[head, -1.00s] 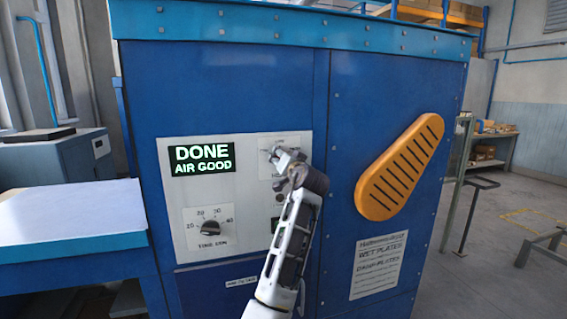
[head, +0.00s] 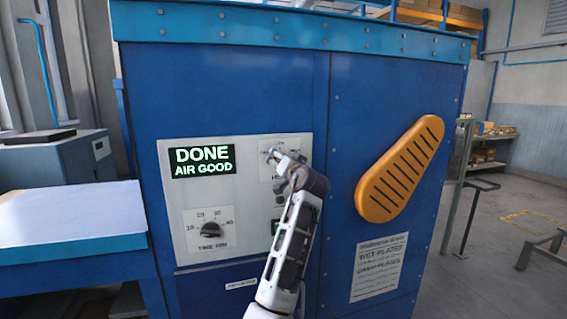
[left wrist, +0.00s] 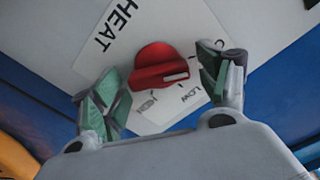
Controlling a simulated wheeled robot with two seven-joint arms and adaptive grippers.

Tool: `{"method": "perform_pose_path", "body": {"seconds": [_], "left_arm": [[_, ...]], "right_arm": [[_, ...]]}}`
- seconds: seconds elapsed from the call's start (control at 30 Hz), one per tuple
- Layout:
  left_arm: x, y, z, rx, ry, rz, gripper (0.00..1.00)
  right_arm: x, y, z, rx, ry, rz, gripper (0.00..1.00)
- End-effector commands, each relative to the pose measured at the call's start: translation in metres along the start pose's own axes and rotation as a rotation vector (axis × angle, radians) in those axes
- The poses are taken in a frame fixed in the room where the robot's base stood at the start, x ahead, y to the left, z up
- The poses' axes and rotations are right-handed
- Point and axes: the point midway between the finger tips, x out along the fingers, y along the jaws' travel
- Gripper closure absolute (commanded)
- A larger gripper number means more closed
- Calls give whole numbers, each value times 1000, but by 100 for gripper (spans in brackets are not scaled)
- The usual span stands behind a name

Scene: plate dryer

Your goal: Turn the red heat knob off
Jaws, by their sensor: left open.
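The red heat knob (left wrist: 155,68) shows in the left wrist view, on a white plate (left wrist: 100,50) marked HEAT, LOW and HIGH. A white pointer mark on the knob lies toward the picture's right, near LOW; a label further right is partly hidden by a finger. My left gripper (left wrist: 158,78) is open, with one green-padded finger on each side of the knob; I cannot tell whether either touches it. In the head view my left gripper (head: 277,156) is at the upper right of the white control panel (head: 250,200) and hides the knob. My right gripper is not in view.
A display (head: 202,161) reads DONE, AIR GOOD. A black timer knob (head: 210,229) sits below it. An orange slotted cover (head: 400,170) sticks out to the right of my left arm. A blue-edged table (head: 70,215) stands at the left.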

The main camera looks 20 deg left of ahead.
Motion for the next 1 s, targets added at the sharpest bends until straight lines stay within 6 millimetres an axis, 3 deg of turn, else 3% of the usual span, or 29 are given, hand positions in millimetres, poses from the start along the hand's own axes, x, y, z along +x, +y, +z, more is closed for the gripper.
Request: {"method": "perform_pose_path", "body": {"seconds": [0.27,0.7,1.0], "left_arm": [[-18,1,0,0,1,2,25],[-66,1,0,0,0,2,25],[-74,1,1,0,-2,1,25]], "right_arm": [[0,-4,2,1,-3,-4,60],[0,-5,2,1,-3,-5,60],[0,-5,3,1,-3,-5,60]]}}
